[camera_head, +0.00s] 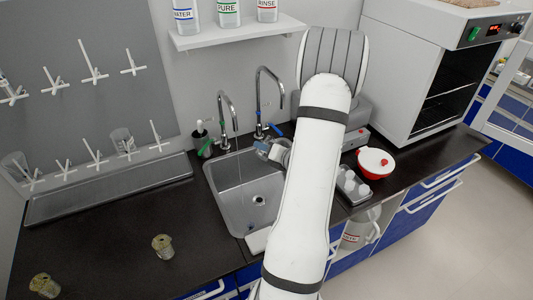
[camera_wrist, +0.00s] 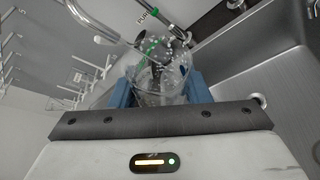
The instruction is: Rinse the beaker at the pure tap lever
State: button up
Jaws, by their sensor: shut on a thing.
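My gripper (camera_wrist: 162,90) is shut on a clear glass beaker (camera_wrist: 165,68), its blue fingers on either side; droplets show on the glass. In the head view, my gripper (camera_head: 270,150) is over the right rear part of the sink (camera_head: 233,205), largely hidden by my arm, and the beaker is hard to make out. The pure tap's green lever (camera_head: 207,147) is at the left tap (camera_head: 225,104); in the wrist view the green lever (camera_wrist: 151,46) is beyond the beaker, near a PURE label (camera_wrist: 147,15). A thin stream seems to fall from the left tap.
A second tap (camera_head: 263,90) with a blue lever stands right of the first. WATER, PURE and RINSE bottles stand on the shelf (camera_head: 235,36). Two small beakers (camera_head: 163,246) (camera_head: 44,286) stand on the left counter.

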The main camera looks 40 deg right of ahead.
jog(key=shift+a+f+n+h+b, duration=0.15)
jog(key=shift+f+n+h+b, duration=0.25)
jog(key=shift+n+b, duration=0.55)
jog(key=shift+r+g+b, duration=0.3)
jog(key=shift+b, duration=0.1)
jog(key=n+h+b, duration=0.1)
jog(key=b, duration=0.1)
jog(key=shift+f+b, duration=0.3)
jog(key=shift+b, duration=0.05)
jog(key=n+h+b, duration=0.1)
jog(key=n+b, duration=0.1)
jog(key=b, duration=0.2)
jog(key=shift+g, duration=0.3)
jog(key=shift+r+n+h+b, duration=0.15)
jog(key=shift+n+h+b, duration=0.2)
jog(key=shift+b, duration=0.7)
jog(key=shift+r, duration=0.25)
jog(key=shift+s, duration=0.15)
